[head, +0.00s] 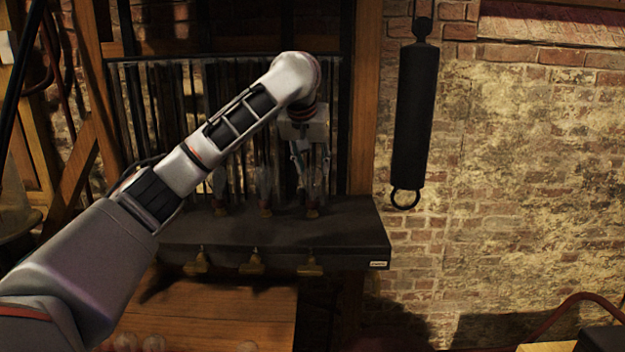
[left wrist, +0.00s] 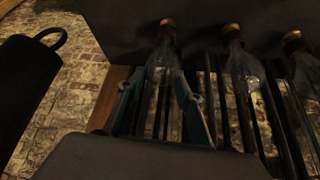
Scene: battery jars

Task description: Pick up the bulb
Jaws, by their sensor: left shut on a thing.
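A clear glass bulb (head: 313,192) with a brass-coloured base stands at the right end of a row on the dark shelf. It also shows in the left wrist view (left wrist: 164,66), upside down, with its cap against the shelf. My left gripper (head: 311,174) is at this bulb, its fingers on either side of the glass; in the left wrist view the gripper (left wrist: 156,80) is shut on it. Its contact points are dim and partly hidden. The bulb is still at the shelf. My right gripper is not in view.
Two similar bulbs stand to the left, a middle one (head: 264,188) and a left one (head: 219,190). The dark shelf (head: 345,232) has brass fittings below. A black cylinder (head: 415,125) hangs right. A wooden surface (head: 230,310) lies below.

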